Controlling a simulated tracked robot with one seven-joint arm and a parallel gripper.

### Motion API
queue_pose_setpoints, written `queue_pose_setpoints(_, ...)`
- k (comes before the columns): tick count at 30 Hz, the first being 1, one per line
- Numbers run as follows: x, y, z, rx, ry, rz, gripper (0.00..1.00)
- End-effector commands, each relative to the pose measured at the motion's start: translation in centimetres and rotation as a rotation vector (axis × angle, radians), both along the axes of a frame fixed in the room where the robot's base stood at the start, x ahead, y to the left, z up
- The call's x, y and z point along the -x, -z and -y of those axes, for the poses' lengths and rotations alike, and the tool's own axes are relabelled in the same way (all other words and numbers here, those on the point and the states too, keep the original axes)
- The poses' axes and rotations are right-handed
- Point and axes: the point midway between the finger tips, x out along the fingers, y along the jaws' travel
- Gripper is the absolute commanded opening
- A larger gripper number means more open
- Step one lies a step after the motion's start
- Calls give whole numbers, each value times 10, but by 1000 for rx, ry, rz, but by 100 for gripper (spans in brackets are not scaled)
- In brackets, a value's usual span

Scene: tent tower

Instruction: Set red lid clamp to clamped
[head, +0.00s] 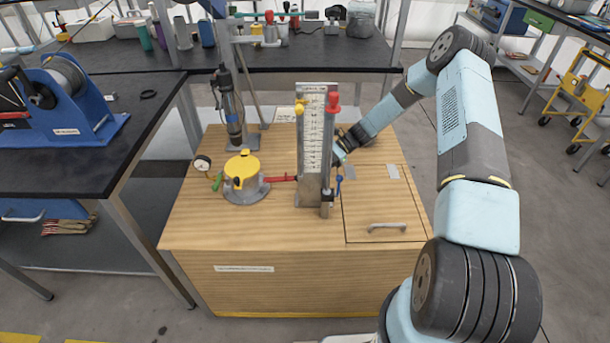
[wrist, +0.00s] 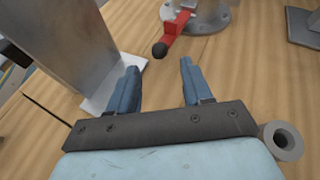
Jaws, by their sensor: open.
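The red lid clamp (head: 283,178) is a red lever at the right side of a grey pot with a yellow lid (head: 242,166). It points right, toward the upright scale column. In the wrist view the red lever (wrist: 173,34) ends in a black knob, beside the grey round base (wrist: 207,17). My gripper (wrist: 159,66) is open and empty in the wrist view. The knob lies just beyond the gap between its two blue fingers, apart from them. In the head view the scale column hides most of my gripper.
The metal scale column (head: 314,145) with yellow and red knobs stands close to my gripper; its plate (wrist: 98,98) is near the left finger. A dial gauge (head: 202,163) and a dark cylinder on a stand (head: 232,115) are farther left. The front of the wooden top (head: 245,225) is clear.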

Motion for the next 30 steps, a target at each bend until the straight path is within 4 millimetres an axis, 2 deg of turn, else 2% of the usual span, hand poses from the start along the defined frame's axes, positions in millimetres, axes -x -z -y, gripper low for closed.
queue_pose_setpoints(3, 8, 8, -18, 0, -2, -1, 49)
queue_pose_setpoints(10, 19, 18, -40, 0, -1, 0, 49)
queue_pose_setpoints(23, 22, 21, -48, 1, 0, 0, 49)
queue_pose_setpoints(30, 22, 22, -47, 1, 0, 0, 28)
